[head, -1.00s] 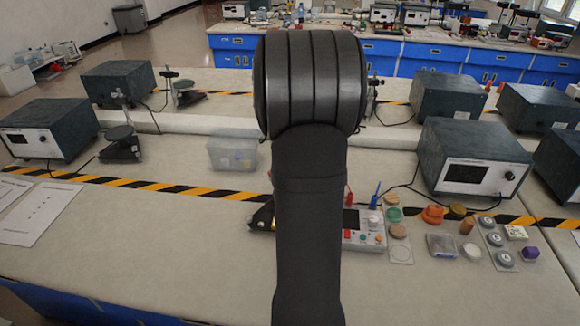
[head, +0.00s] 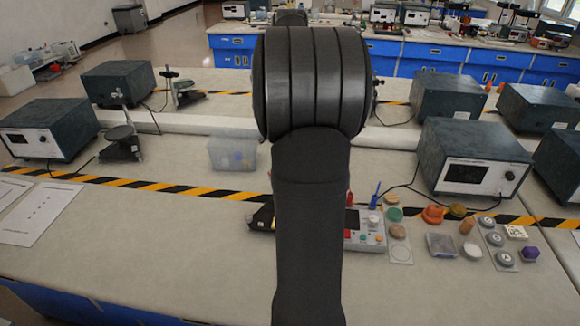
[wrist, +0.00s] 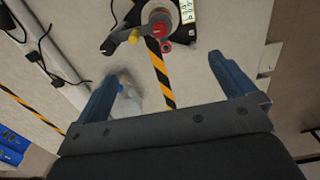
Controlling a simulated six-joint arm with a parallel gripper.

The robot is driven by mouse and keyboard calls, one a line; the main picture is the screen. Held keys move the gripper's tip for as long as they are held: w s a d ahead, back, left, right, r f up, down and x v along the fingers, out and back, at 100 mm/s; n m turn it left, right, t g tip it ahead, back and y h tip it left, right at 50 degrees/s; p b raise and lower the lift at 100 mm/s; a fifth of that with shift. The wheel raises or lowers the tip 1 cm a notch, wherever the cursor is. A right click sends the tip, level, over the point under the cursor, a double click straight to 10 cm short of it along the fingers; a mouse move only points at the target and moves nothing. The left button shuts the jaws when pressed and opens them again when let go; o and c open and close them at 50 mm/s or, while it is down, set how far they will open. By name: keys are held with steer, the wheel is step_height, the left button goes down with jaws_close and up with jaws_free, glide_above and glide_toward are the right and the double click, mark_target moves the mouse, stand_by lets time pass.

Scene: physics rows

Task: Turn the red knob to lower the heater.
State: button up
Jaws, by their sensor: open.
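In the wrist view, a round red knob (wrist: 162,30) shows near the top, on or in front of a dark-based device (wrist: 178,38) with a pale round top and a small display. My gripper (wrist: 162,70) is open, its two blue fingers spread wide and apart from the knob, with nothing between them that it touches. The knob lies beyond the fingertips, roughly centred between them in the picture. In the head view my own arm hides my gripper and the middle of the bench, and I cannot make out the knob there.
A yellow-tipped grey part (wrist: 133,36) is just left of the knob. A clear bin (head: 232,154) stands left of my arm. A control box (head: 365,236) and several small pieces lie right of it. Dark instrument boxes (head: 472,158) stand farther right.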

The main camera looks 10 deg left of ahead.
step_height(320, 180, up, 2)
steer(key=shift+r, duration=0.25)
steer(key=shift+c, duration=0.2)
